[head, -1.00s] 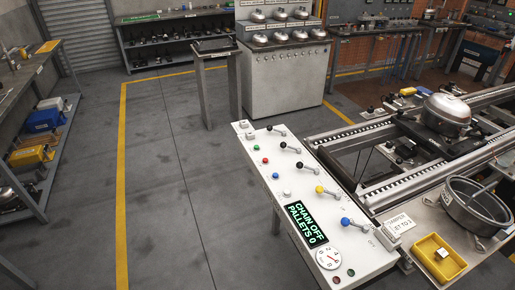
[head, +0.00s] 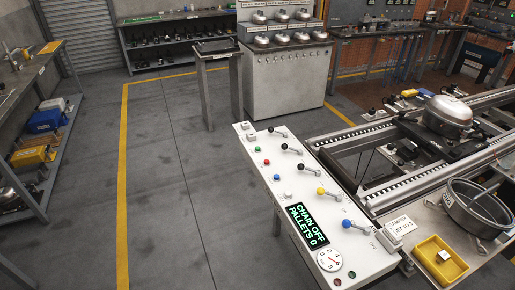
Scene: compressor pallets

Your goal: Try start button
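A white control panel (head: 283,221) stands at the centre right of the head view. It carries several small round buttons: a green button (head: 257,149), a red button (head: 266,162), a blue button (head: 277,177) and a white button (head: 288,194). I cannot read labels beside them. Levers with black, yellow (head: 321,190) and blue (head: 346,223) knobs line its right side. A green-lit display (head: 306,226) reads "CHAIN OFF PALLETS 0". A round dial (head: 329,260) sits below it, with small red and green lights. Neither of my grippers is in view.
A conveyor frame (head: 349,138) with a metal compressor (head: 448,114) lies right of the panel. A yellow tray (head: 440,261) and a round metal pot (head: 477,207) rest at the lower right. Left of the panel the grey floor (head: 185,200) is clear, with a yellow line (head: 123,190).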

